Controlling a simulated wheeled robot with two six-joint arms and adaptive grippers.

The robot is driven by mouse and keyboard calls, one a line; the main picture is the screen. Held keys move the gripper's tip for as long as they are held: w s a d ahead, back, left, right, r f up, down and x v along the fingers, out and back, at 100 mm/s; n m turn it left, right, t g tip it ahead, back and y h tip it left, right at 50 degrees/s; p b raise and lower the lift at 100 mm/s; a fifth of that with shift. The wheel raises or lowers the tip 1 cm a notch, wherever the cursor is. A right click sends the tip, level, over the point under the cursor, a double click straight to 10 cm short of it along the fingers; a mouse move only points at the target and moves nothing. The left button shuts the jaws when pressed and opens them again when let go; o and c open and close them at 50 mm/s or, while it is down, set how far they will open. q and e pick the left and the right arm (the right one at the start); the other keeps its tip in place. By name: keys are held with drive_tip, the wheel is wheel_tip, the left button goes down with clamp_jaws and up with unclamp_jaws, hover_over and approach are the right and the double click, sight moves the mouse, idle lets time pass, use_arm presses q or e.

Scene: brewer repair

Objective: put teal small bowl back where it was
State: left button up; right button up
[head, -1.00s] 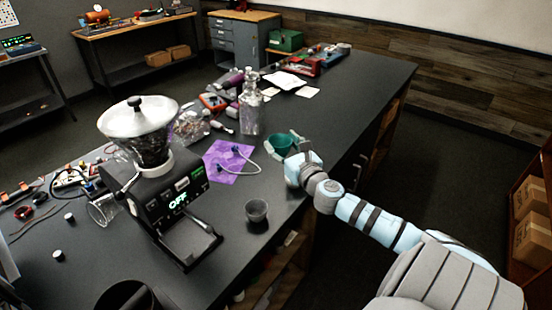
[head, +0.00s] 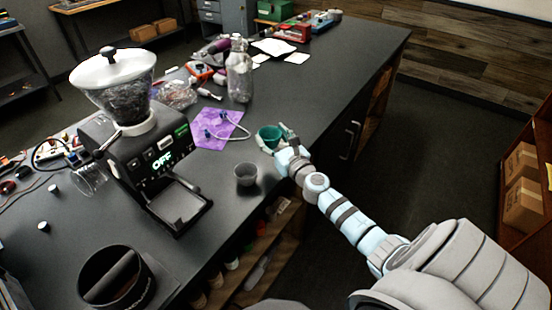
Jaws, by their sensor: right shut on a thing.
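The teal small bowl (head: 269,136) is at the right edge of the dark workbench, just right of the purple mat. My right gripper (head: 279,143) is shut on the bowl's right side; the fingers partly hide it. The bowl looks roughly upright, at or just above the bench top; I cannot tell whether it touches. My left gripper is not in view.
The purple mat (head: 217,128) carries a looped cable. A brewer (head: 150,160) reading OFF, a glass bottle (head: 239,72) and a black knock box (head: 113,279) stand around. Bare bench lies behind the bowl.

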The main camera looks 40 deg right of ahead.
wheel_tip(320, 180, down, 8)
drive_tip(key=b, duration=0.6)
drive_tip(key=shift+b, duration=0.4)
drive_tip(key=shift+d+r, duration=0.1)
drive_tip(key=shift+r, duration=0.15)
drive_tip(key=shift+f, duration=0.15)
drive_tip(key=o, duration=1.4)
drive_tip(key=shift+o, duration=0.2)
